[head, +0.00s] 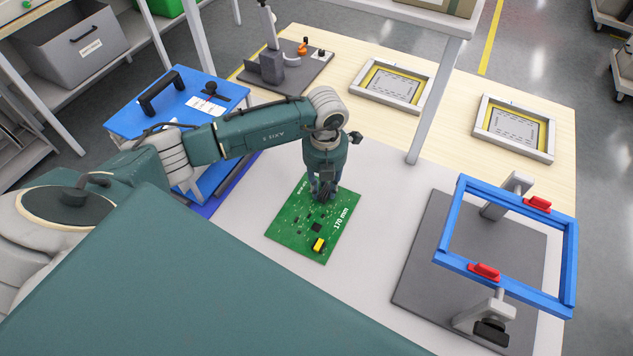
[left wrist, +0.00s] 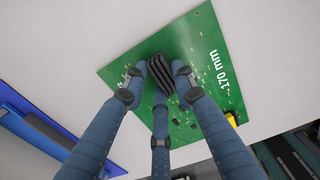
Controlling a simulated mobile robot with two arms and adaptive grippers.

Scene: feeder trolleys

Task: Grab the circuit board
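The green circuit board (head: 313,222) lies on the light grey tabletop, with "170 mm" printed near its right edge and a yellow part at its near end. My left gripper (head: 324,194) points down over the board's far part. The fingers hide part of the board. My right gripper is not in view.
A blue frame (head: 505,291) with red clips stands on a grey base at the right. The tabletop around the board is clear.

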